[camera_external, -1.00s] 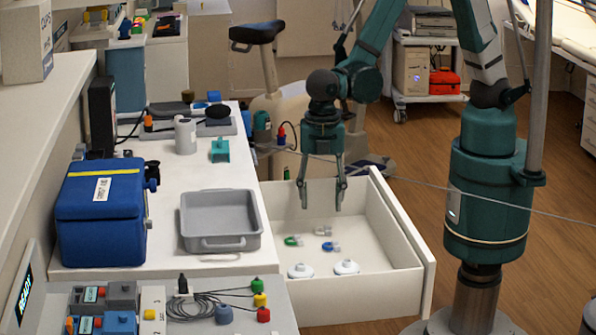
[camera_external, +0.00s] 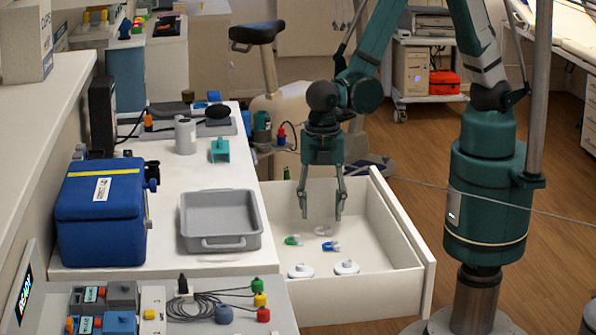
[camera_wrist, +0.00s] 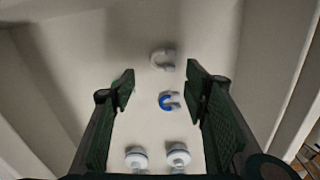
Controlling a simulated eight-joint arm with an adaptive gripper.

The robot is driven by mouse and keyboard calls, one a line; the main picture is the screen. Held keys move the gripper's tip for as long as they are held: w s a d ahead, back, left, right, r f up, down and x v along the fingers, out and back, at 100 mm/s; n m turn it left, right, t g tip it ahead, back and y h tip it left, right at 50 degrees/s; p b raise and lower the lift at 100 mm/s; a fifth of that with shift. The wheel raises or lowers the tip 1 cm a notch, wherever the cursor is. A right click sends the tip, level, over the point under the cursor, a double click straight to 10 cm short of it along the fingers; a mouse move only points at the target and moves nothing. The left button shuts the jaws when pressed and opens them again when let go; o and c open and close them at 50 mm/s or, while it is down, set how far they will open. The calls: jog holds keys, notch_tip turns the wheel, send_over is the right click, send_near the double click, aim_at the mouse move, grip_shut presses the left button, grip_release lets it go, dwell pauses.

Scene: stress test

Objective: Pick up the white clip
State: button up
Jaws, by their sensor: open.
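The white clip (camera_external: 322,231) lies in the open white drawer (camera_external: 385,252), behind the blue clip (camera_external: 331,246) and the green clip (camera_external: 292,240). In the wrist view the white clip (camera_wrist: 162,60) is a pale U shape just beyond the fingertips, slightly right of the gap's middle. The blue clip (camera_wrist: 169,101) shows between the fingers. My gripper (camera_external: 321,216) is open and empty, pointing down above the drawer floor near the white clip. In the wrist view my gripper (camera_wrist: 160,84) has its left finger hiding most or all of the green clip.
Two white round items (camera_external: 300,270) (camera_external: 346,267) lie at the drawer's near end. The drawer walls surround the clips. The counter left of it holds a grey tray (camera_external: 221,243) and a blue box (camera_external: 101,215). The drawer's far floor is clear.

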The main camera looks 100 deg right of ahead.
aim_at(322, 229)
jog(key=shift+s+a+f+b, duration=0.15)
jog(key=shift+f+b, duration=0.85)
jog(key=shift+f, duration=1.6)
jog(key=shift+c, duration=0.5)
jog(key=c, duration=0.6)
